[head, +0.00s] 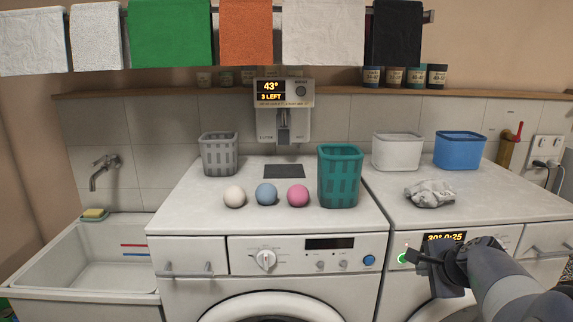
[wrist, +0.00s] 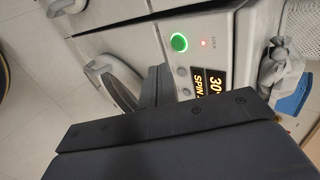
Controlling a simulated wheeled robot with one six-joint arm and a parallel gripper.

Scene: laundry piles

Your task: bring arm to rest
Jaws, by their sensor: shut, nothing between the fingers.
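My gripper (head: 418,257) is at the lower right of the head view, in front of the control panel of the right machine (head: 510,213). It is shut and empty. My arm comes in from the lower right corner. In the wrist view the dark gripper body fills the lower part, and the fingers (wrist: 157,86) point up toward the machine's front. The lit green button (wrist: 179,42) and the orange display (wrist: 208,84) show just beyond them. I cannot tell whether the gripper touches the panel.
A crumpled grey cloth (head: 430,193) lies on the right machine. A white bin (head: 397,151) and a blue bin (head: 459,150) stand behind it. The left machine (head: 290,218) carries a teal basket (head: 340,177), a grey basket (head: 219,154) and three balls (head: 267,194). A sink (head: 85,268) is at left.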

